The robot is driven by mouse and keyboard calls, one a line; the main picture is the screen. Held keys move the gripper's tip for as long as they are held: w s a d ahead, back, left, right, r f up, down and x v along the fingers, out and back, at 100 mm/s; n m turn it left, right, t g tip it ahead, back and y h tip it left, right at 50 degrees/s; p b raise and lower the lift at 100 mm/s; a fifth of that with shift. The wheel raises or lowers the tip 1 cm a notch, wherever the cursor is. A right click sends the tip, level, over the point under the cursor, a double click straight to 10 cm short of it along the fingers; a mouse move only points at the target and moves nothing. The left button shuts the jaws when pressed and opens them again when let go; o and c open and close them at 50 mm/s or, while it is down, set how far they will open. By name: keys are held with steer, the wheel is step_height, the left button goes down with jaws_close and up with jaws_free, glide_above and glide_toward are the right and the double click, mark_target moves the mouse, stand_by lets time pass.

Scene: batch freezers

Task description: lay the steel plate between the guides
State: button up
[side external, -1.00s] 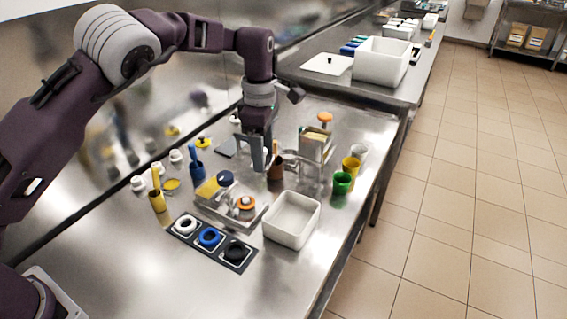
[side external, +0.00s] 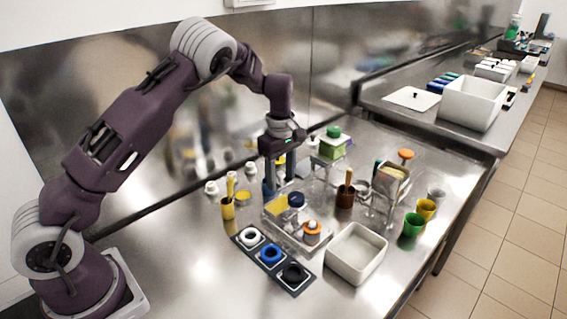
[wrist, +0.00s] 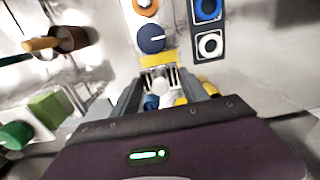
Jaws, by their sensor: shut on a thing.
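My gripper (side external: 280,182) points down just behind the shallow metal tray (side external: 292,237), near the blue cup. In the wrist view its fingers (wrist: 160,88) are shut on a thin, pale metallic piece (wrist: 158,78), apparently the steel plate. It is small and mostly hidden by the fingers, so its full outline cannot be told. A yellow block (side external: 277,206), a dark blue knob (side external: 296,200) and an orange-topped knob (side external: 312,229) are on the tray. The yellow block (wrist: 158,60) lies just beyond the fingertips in the wrist view. The guides cannot be made out clearly.
A dark holder with white, blue and black rings (side external: 270,254) lies in front of the tray. A white bin (side external: 355,254) stands to its right. A wall runs behind.

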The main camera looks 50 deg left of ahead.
mark_target(281, 205)
steer(key=shift+f, duration=3.25)
steer(key=shift+f, duration=0.4)
steer(key=o, duration=1.5)
steer(key=shift+o, duration=0.2)
steer(key=o, duration=0.5)
steer(key=shift+c, duration=0.2)
steer(key=shift+r, duration=3.5)
